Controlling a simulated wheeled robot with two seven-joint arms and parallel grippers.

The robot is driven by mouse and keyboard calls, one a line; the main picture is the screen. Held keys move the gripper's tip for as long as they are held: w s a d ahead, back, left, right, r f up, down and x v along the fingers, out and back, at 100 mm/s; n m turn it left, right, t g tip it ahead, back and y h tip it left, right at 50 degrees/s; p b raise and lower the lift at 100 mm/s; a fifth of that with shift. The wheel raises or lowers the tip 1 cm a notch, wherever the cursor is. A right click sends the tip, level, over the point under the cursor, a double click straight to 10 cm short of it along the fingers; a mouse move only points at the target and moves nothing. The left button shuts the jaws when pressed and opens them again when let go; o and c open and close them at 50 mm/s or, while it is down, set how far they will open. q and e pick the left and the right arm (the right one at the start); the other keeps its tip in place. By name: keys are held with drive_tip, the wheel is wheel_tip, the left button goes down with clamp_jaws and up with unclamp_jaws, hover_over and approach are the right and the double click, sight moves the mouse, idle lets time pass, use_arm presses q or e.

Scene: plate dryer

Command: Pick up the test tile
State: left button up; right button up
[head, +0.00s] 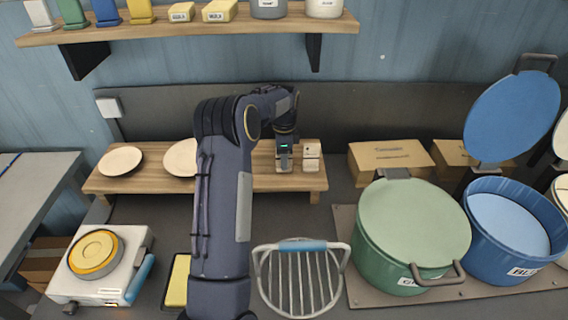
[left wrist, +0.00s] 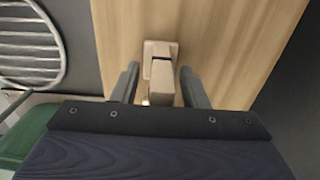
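A small pale block with a dark line across it, likely the test tile (head: 311,157), stands at the right end of the low wooden stand (head: 262,180). My left gripper (head: 284,160) points down over the stand, close beside it in the head view. In the left wrist view a pale block with a dark line (left wrist: 160,80) shows between the two dark fingers of the left gripper (left wrist: 161,82). The fingers are apart, with a gap on each side of the block. Its lower part is partly hidden by the gripper body. My right gripper is not in view.
Two cream plates (head: 120,161) lie on the stand's left part. A wire rack (head: 300,275) stands in front. A green pot (head: 412,225) and a blue pot (head: 510,220) stand at right. A white device (head: 98,262) is front left. A shelf (head: 190,29) hangs above.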

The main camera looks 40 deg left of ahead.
use_arm(q)
drive_tip(key=shift+r, duration=0.15)
clamp_jaws()
drive_tip(key=shift+r, duration=0.1)
